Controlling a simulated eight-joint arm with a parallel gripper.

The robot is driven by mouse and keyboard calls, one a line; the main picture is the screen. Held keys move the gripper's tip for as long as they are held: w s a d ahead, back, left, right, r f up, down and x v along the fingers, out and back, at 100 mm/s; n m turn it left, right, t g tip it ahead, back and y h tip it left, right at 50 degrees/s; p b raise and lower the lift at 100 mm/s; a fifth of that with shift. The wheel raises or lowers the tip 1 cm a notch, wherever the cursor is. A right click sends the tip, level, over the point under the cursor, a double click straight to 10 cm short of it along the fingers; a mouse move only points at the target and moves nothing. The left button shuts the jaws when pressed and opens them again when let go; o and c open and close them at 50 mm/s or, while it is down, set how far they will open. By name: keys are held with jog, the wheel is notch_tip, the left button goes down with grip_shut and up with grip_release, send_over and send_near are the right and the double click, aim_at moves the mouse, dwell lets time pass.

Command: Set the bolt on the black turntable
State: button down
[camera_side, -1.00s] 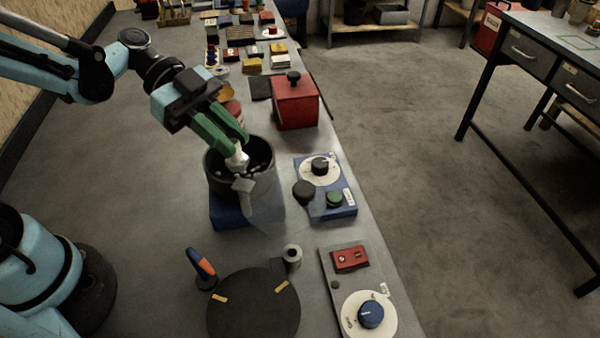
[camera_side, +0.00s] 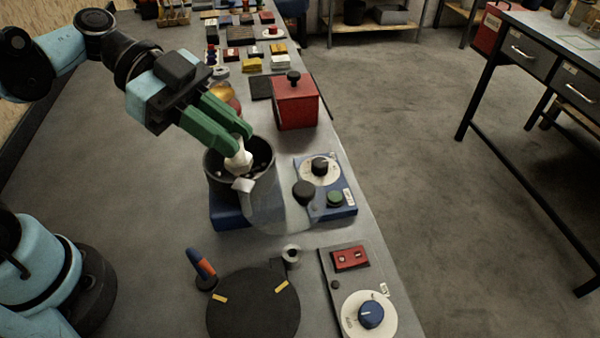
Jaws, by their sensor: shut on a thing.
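The black turntable (camera_side: 253,310) lies flat on the bench at the lower middle, a dark disc with two yellow marks and a bare top. My gripper (camera_side: 238,150), with green fingers, points down at the mouth of a black pot (camera_side: 211,178). It is shut on a white piece (camera_side: 238,162); the fingers partly hide it, and I cannot tell whether it is the bolt. Small pale bits show inside the pot, too small to identify. A clear curved cover (camera_side: 280,212) with a grey tab (camera_side: 243,185) extends from the pot's front.
A blue control panel (camera_side: 342,182) stands right of the pot and a red box (camera_side: 295,104) behind it. Bench left of the pot is clear.

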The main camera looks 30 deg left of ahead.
jog(key=w+a+r+n+t+y, duration=0.4)
jog(key=w+a+n+t, duration=0.1)
jog(key=w+a+n, duration=0.25)
jog(key=w+a+r+n+t+y, duration=0.4)
jog(key=w+a+r+n+t, duration=0.15)
jog(key=a, duration=0.35)
jog(key=w+a+f+n+y, duration=0.2)
jog(key=w+a+f, duration=0.4)
jog(key=w+a, duration=0.35)
jog(key=shift+n+y, duration=0.5)
jog(key=shift+y, duration=0.3)
jog(key=w+a+f, duration=0.1)
jog(key=a+f, duration=0.5)
jog(key=a, duration=0.1)
jog(key=w+a+f, duration=0.1)
jog(key=a+f, duration=0.4)
jog(key=a, duration=0.3)
jog(key=w+a+f, duration=0.1)
jog(key=a+f, duration=0.5)
jog(key=a, duration=0.1)
jog(key=shift+w+a+f, duration=0.1)
jog(key=shift+a+f, duration=0.2)
jog(key=shift+a, duration=0.1)
jog(key=shift+f, duration=2)
jog(key=shift+f, duration=0.1)
jog(key=c, duration=1)
grip_release()
jog(key=shift+c, duration=0.2)
